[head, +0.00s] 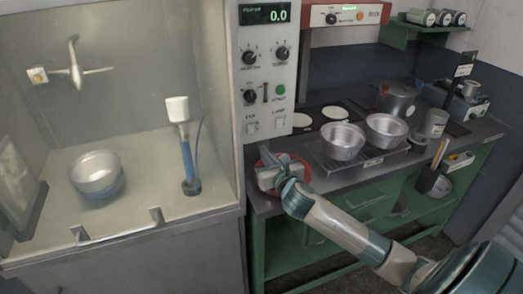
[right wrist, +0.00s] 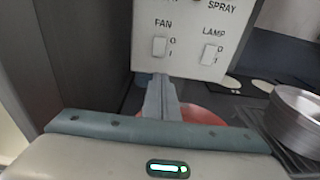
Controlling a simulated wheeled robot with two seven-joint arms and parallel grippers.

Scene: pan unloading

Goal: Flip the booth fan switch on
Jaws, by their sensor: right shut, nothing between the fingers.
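The fan switch (head: 251,128) is a small white rocker under the label FAN, low on the booth's grey control panel (head: 268,75). It shows larger in the right wrist view (right wrist: 159,46), with 0 beside its top and I beside its lower part. I cannot tell which side is pressed in. My right gripper (head: 265,158) is just below the panel, over a red round thing. In the right wrist view its shut, empty fingers (right wrist: 161,80) point up towards the fan switch, with their tips below it and apparently apart from it. My left gripper is not in view.
The lamp switch (right wrist: 209,54) sits right of the fan switch. Knobs and a green button (head: 280,90) are above. The red round thing (head: 300,166) lies under my gripper. Metal pans (head: 343,141) stand on a rack to the right. The booth (head: 130,215) holds a bowl and a blue-and-white stand.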

